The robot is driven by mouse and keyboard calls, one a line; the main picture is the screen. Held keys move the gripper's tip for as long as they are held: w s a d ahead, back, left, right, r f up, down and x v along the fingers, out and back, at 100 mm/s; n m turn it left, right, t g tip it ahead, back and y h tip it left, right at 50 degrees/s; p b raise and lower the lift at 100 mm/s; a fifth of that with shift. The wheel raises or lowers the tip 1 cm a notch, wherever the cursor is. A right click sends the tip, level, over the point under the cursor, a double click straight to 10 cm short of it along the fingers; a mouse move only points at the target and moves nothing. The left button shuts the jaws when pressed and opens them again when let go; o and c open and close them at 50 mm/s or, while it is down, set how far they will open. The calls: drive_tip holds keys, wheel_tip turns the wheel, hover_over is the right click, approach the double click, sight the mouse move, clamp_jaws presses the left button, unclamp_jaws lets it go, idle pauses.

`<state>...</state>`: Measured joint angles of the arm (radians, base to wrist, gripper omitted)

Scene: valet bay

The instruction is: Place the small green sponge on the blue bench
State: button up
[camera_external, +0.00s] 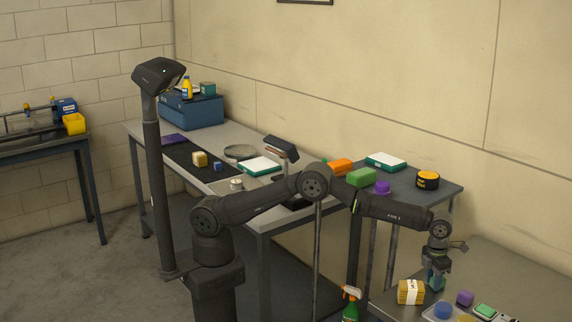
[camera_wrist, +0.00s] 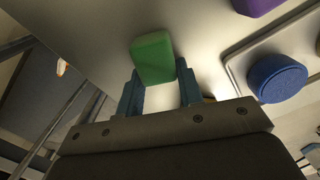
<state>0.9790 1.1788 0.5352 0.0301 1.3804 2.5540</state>
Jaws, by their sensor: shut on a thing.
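The small green sponge (camera_wrist: 153,58) is between the two fingers of my gripper (camera_wrist: 158,82) in the wrist view. My gripper is shut on it. In the external view, my gripper (camera_external: 436,278) points down over the light table at the lower right, and the sponge is mostly hidden by the fingers there. Whether the sponge touches that table is hard to tell. The blue bench (camera_external: 408,197) appears to be the dark blue-grey top behind my arm, in the middle right of the external view, away from my gripper.
The blue bench holds a larger green block (camera_external: 361,177), an orange block (camera_external: 340,166), a purple object (camera_external: 382,187), a white-and-green box (camera_external: 386,161) and a black-yellow tin (camera_external: 428,180). Near my gripper are a bundled yellow stack (camera_external: 411,292), a purple block (camera_external: 465,298) and a blue round item (camera_wrist: 277,78).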

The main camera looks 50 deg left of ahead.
sight(433, 279)
drive_tip(key=o, duration=0.9)
drive_tip(key=shift+f, duration=0.1)
drive_tip(key=shift+o, duration=0.2)
wheel_tip(433, 279, up, 12)
drive_tip(key=shift+s, duration=0.3)
drive_tip(key=shift+a, duration=0.1)
drive_tip(key=f, duration=1.2)
drive_tip(key=shift+w, duration=0.3)
drive_tip(key=shift+r, duration=2)
